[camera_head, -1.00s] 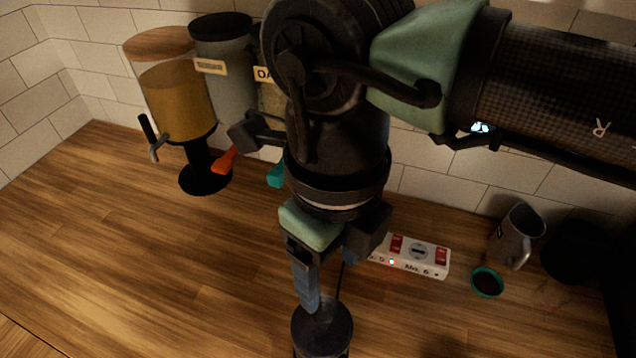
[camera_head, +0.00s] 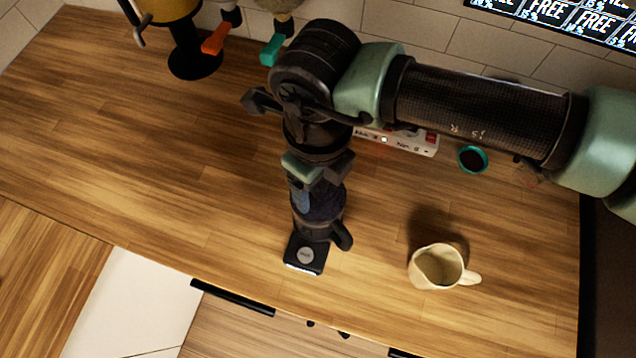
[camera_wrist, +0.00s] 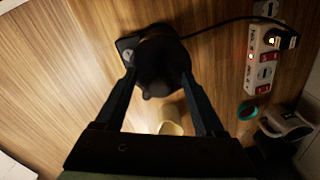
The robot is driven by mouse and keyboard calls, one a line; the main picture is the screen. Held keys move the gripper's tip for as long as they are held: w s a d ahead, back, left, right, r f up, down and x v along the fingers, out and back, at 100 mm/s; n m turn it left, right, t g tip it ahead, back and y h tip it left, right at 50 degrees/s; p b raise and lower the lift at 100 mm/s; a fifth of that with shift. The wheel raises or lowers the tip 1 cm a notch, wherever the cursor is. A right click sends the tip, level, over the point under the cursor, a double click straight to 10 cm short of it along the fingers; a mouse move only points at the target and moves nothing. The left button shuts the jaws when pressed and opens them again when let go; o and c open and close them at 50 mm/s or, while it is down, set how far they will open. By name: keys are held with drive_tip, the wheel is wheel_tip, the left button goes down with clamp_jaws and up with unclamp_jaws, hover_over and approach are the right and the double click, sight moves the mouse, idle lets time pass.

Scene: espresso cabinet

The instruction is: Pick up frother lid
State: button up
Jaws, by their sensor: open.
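The frother (camera_head: 315,228) is a dark jug with a side handle, standing on a black square base (camera_head: 305,256) near the counter's front. Its dark lid (camera_head: 322,203) is on top, partly hidden by my gripper in the head view. My gripper (camera_head: 308,200) points down at the top of the frother. In the wrist view the lid (camera_wrist: 162,62) appears as a dark round shape between the two spread fingers of my gripper (camera_wrist: 158,76). The fingers are open, one on each side of it. Whether they touch it cannot be told.
A cream pitcher (camera_head: 438,268) stands to the right of the frother. A power strip (camera_head: 400,142) and a teal-rimmed round container (camera_head: 473,159) lie behind. A dispenser stand (camera_head: 193,58) is at the back left. The counter's left side is clear.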

drive_tip(key=shift+c, duration=0.3)
clamp_jaws()
drive_tip(key=shift+r, duration=0.15)
